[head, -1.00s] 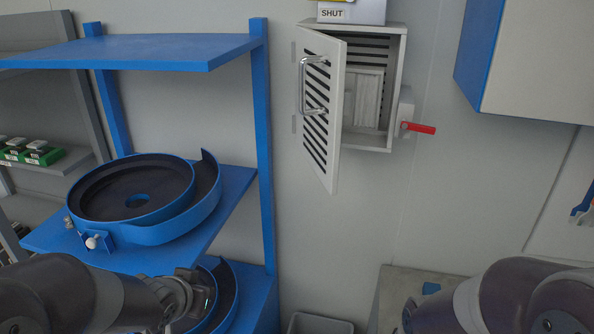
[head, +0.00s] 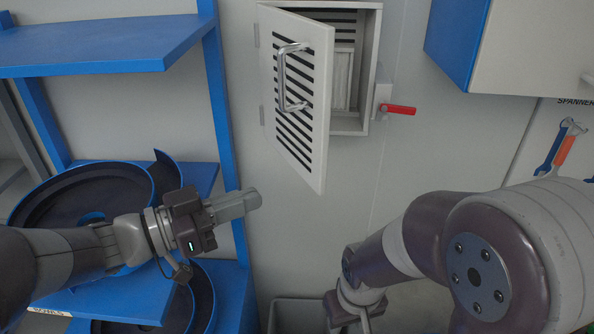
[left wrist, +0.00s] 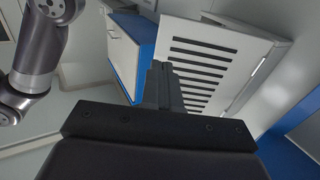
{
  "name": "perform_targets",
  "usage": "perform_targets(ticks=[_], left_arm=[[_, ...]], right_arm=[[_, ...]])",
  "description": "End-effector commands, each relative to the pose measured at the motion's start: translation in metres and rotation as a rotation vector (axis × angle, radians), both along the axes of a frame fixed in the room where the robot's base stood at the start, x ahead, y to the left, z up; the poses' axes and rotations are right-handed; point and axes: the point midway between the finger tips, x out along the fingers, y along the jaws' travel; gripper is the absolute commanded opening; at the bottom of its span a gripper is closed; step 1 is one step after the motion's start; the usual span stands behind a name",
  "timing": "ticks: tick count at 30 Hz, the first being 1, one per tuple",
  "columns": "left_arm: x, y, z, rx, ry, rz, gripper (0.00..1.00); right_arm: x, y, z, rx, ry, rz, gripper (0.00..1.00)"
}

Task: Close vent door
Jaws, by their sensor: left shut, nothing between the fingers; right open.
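The vent door (head: 300,95) is a white slatted panel with a metal bar handle (head: 283,78). It is hinged on the left of the wall box (head: 371,60) and stands partly open, swung out toward me. The door also shows in the left wrist view (left wrist: 200,62). A red lever (head: 398,109) sticks out to the right from the box's side. My left gripper (head: 256,199) is shut and empty, to the lower left of the door and apart from it in the head view. My right gripper (head: 365,325) is low at the bottom edge, its fingers mostly cut off.
A white and blue cabinet (head: 530,45) hangs at the upper right. A grey bin (head: 297,312) is below. The wall under the box is clear.

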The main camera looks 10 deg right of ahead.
Motion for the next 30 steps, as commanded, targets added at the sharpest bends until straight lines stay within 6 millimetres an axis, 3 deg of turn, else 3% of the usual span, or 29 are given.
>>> perform_targets(ticks=[9,15,30], left_arm=[[0.017,-0.067,0.004,0.002,0.001,-0.002,0.0],[0.026,-0.093,0.003,0.001,-0.001,0.002,0.0],[0.028,-0.101,0.0,0.001,-0.001,0.005,0.0]], right_arm=[[0.0,0.0,0.033,0.0,0.0,0.0,0.43],[0.0,0.0,0.047,0.0,0.0,0.0,0.43],[0.0,0.0,0.048,0.0,0.0,0.0,0.43]])
